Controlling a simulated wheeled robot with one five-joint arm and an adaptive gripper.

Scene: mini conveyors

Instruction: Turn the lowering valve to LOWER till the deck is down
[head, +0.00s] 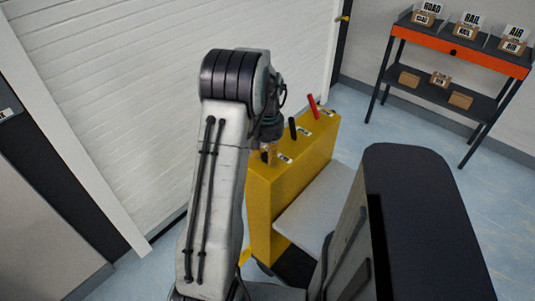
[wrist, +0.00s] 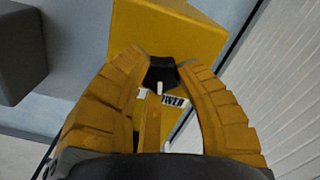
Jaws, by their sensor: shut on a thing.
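The yellow cabinet (head: 300,170) stands in the middle of the head view, with a black lever (head: 292,128), a red lever (head: 313,106) and small white labels on top. My gripper (head: 268,155) is at the cabinet's near end, partly hidden by my arm. In the wrist view my gripper (wrist: 163,76) is shut on the black valve knob (wrist: 161,70), which carries a white mark. A label (wrist: 174,101) ending in "OWER" shows between the fingers, partly covered. A flat grey plate, seemingly the deck (head: 315,210), lies beside the cabinet; its height is hard to tell.
A white slatted shutter (head: 150,80) rises close behind the cabinet on the left. A shelf rack (head: 455,55) with an orange edge holds several cartons and signs at the back right. Pale blue floor (head: 375,122) is clear between cabinet and rack.

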